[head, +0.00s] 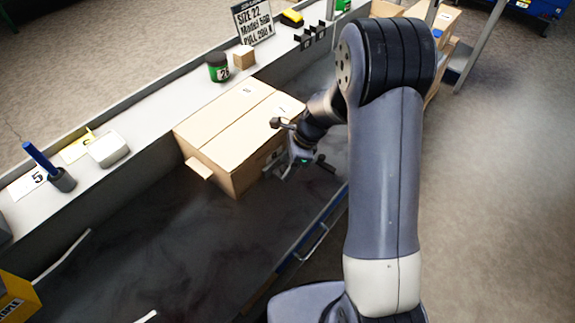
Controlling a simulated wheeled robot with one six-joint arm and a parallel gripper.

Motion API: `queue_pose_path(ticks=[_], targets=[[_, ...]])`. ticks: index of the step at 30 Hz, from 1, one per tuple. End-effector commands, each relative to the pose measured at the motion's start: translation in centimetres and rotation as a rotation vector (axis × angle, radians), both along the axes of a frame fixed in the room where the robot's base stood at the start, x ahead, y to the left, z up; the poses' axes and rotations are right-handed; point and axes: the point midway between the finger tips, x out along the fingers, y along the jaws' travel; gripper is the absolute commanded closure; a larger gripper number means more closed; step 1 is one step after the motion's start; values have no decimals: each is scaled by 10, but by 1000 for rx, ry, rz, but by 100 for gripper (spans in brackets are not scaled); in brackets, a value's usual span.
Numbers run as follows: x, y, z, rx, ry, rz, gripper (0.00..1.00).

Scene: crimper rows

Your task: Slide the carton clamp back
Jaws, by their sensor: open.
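A brown cardboard carton (230,125) sits on the dark work surface (150,240), against the raised light ledge. A small tan piece (199,169) sticks out from its left side; I cannot tell whether it is a flap or a separate block. My gripper (285,172) is open, low beside the carton's right end and close to its side. I cannot tell whether it touches the carton. I cannot clearly make out a carton clamp; my gripper and wrist hide part of the carton's right end.
The ledge holds a green-and-black jar (218,68), a small tan block (244,57), a white box (107,149), a blue-handled tool in a dark cup (62,180) and a sign (253,21). A yellow object (17,296) stands lower left. The dark surface left of the carton is mostly clear.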

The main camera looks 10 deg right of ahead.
Motion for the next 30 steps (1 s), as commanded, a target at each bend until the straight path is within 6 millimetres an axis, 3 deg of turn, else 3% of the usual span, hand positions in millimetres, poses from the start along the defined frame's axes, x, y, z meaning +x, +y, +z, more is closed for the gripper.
queue_pose_path(ticks=[9, 26, 30], targets=[[0, 1, -2, 0, 0, 0, 53], [0, 1, -2, 0, -1, 1, 99], [0, 1, -2, 0, -1, 1, 100]])
